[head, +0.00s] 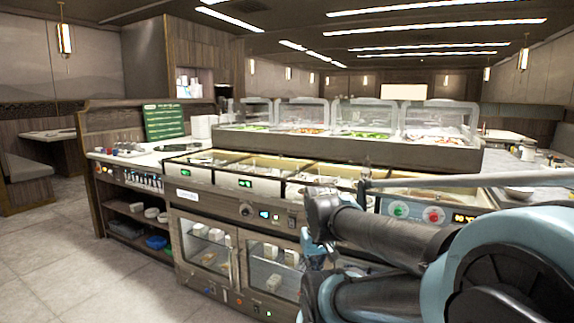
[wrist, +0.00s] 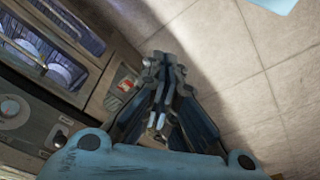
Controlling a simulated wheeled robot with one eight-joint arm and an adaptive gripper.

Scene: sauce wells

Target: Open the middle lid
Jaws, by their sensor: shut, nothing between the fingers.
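The serving counter (head: 205,181) with a row of wells along its front top edge stands ahead in the head view. The wells at the left and middle (head: 262,165) look uncovered or glass-topped; I cannot tell which. I cannot pick out the middle lid for certain. My gripper (wrist: 163,62) is shut and empty in the wrist view. It points down past the cabinet front, over the floor. In the head view my arm hides most of it.
Clear food covers (head: 362,118) stand on a raised shelf behind the wells. Glass cabinet doors (head: 208,246) with handles, knobs and lit displays fill the counter front. Open tiled floor (head: 90,262) lies to the left. A side shelf (head: 140,222) holds bowls.

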